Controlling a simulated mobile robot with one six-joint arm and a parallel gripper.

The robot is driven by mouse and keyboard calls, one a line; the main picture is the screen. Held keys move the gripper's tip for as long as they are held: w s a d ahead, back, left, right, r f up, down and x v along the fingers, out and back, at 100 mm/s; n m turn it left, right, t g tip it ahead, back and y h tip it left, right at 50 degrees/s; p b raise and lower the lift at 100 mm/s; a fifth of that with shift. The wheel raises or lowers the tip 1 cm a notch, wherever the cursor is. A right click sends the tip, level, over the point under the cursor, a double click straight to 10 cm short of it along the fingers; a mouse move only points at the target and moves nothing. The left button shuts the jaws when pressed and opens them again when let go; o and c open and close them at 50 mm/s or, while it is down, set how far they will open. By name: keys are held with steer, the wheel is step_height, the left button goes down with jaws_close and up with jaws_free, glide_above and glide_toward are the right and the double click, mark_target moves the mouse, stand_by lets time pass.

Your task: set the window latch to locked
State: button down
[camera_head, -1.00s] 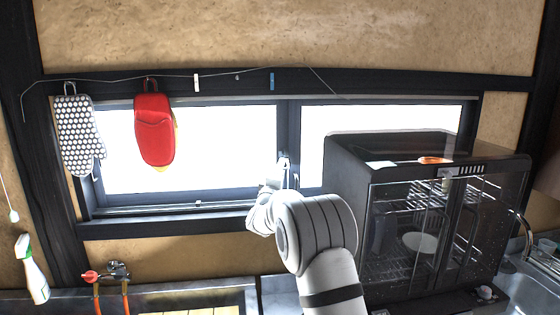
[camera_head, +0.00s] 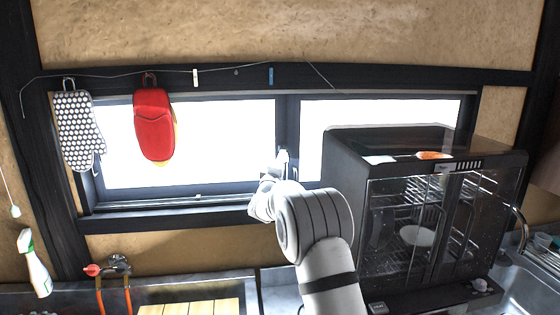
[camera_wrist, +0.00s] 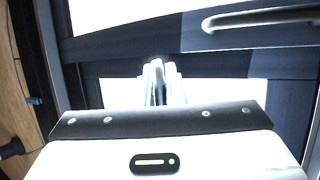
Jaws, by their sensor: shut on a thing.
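The window (camera_head: 285,197) has a dark frame with two bright panes and a middle post. My gripper (camera_head: 282,157) is at this post, at the end of my white arm. In the wrist view my gripper (camera_wrist: 159,80) has its two pale fingers closed around a small grey piece, the window latch (camera_wrist: 158,66). Only its tip shows between the fingers; the rest is hidden, so I cannot tell its set position. In the head view the latch is hidden or too small to make out by my gripper.
A black glass-fronted cabinet (camera_head: 345,160) with wire racks stands close to the right of my arm. A red mitt (camera_head: 153,125) and a dotted mitt (camera_head: 78,130) hang at the left. A spray bottle (camera_head: 35,265) and a tap (camera_head: 117,265) are lower left.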

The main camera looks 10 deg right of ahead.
steer(key=shift+f, duration=0.35)
steer(key=shift+w+r+n+g+y+p, duration=0.15)
steer(key=shift+r+n+g+y+p, duration=0.75)
steer(key=shift+g, duration=1.05)
steer(key=shift+w+r+n+g+y+p, duration=0.2)
steer(key=shift+r+n+g+y+p, duration=0.7)
steer(key=shift+g, duration=1.1)
steer(key=shift+w+r+n+g+y+p, duration=0.15)
steer(key=shift+r+n+g+y+p, duration=0.35)
steer(key=shift+g+p, duration=1.1)
steer(key=shift+w+r+g+b, duration=0.15)
steer(key=shift+g+b, duration=0.2)
steer(key=shift+g, duration=0.7)
steer(key=c, duration=1.5)
jaws_free()
steer(key=shift+r, duration=0.2)
steer(key=shift+c, duration=0.2)
steer(key=shift+r, duration=0.1)
